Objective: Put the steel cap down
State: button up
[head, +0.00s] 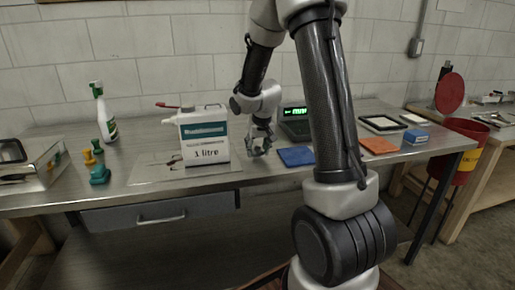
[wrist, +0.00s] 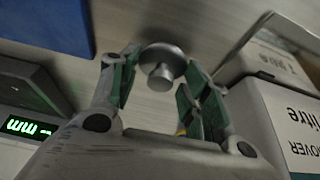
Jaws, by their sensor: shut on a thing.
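The steel cap (wrist: 162,62) is a round grey metal piece with a short stub, between the green-padded fingertips in the wrist view. My gripper (wrist: 160,75) is shut on it. In the head view my gripper (head: 260,150) points down low over the steel bench, just right of the white 1 litre can and left of the blue mat. The cap is too small and covered to make out there. The bench top lies behind the cap in the wrist view; I cannot tell whether the cap touches it.
The white can (head: 205,138) stands close on the left; it also shows in the wrist view (wrist: 285,115). A green-lit display unit (head: 294,124) stands behind the blue mat (head: 297,156). An orange mat (head: 379,145) lies farther right. A spray bottle (head: 104,115) and small coloured pieces (head: 99,174) stand left.

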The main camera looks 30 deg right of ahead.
jog(key=shift+f, duration=0.15)
jog(key=shift+f, duration=0.35)
jog(key=shift+f, duration=0.1)
jog(key=o, duration=0.8)
